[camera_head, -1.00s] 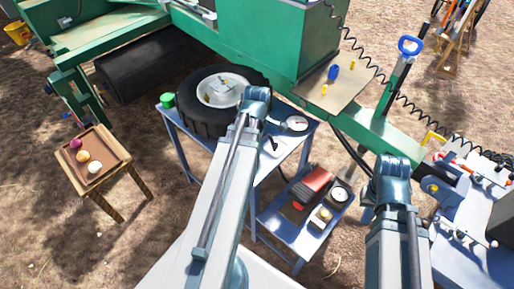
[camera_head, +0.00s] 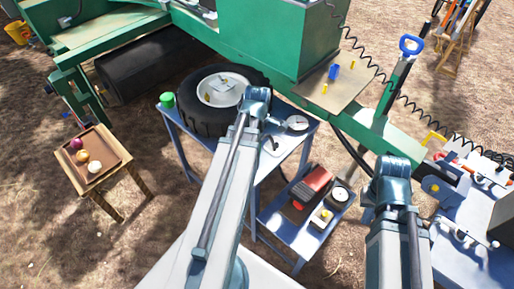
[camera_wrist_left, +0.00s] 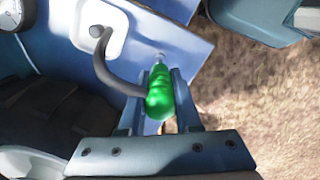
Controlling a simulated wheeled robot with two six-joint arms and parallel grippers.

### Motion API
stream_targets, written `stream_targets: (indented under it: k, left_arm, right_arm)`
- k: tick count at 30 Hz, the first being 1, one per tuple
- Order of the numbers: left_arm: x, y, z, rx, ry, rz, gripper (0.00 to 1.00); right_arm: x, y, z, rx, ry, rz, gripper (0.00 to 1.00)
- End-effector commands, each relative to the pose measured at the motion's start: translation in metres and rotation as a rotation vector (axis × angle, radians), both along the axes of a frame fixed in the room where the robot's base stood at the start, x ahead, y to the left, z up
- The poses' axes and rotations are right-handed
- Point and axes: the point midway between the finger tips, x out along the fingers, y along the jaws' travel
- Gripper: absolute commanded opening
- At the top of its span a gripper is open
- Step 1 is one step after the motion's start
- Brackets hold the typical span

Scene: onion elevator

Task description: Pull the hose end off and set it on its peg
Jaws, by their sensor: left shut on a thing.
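In the left wrist view, my left gripper (camera_wrist_left: 160,98) is shut on a green hose end (camera_wrist_left: 159,92) with a small metal tip. A dark grey hose (camera_wrist_left: 115,76) curves from its side to a round knob on a white plate (camera_wrist_left: 84,22). The tip points to the top of the picture, over a blue surface; I cannot tell whether it touches anything. In the head view my left arm's wrist hides the hose end. My right gripper (camera_head: 390,182) is far to the right, its fingers hidden by its wrist. I cannot make out the peg.
A blue table (camera_head: 180,140) bears a tyre (camera_head: 198,118), a green cup (camera_head: 167,100) and a gauge (camera_head: 297,123). Its lower shelf (camera_head: 285,233) holds several items. The green machine (camera_head: 265,45) stands behind. A wooden stand (camera_head: 128,178) is at left, a blue bench (camera_head: 462,262) at right.

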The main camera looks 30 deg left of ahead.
Motion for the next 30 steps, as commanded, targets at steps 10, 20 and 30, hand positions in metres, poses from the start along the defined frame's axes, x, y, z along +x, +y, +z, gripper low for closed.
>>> stream_targets:
  k: [10, 20, 30]
  left_arm:
    - [0.000, 0.000, -0.005, 0.000, 0.000, 0.000, 0.00]
    - [0.000, 0.000, -0.013, 0.000, 0.000, 0.000, 0.00]
    - [0.000, 0.000, -0.021, 0.000, 0.000, 0.000, 0.00]
  right_arm:
    - [0.000, 0.000, -0.005, 0.000, 0.000, 0.000, 0.00]
    - [0.000, 0.000, -0.013, 0.000, 0.000, 0.000, 0.00]
    - [0.000, 0.000, -0.021, 0.000, 0.000, 0.000, 0.00]
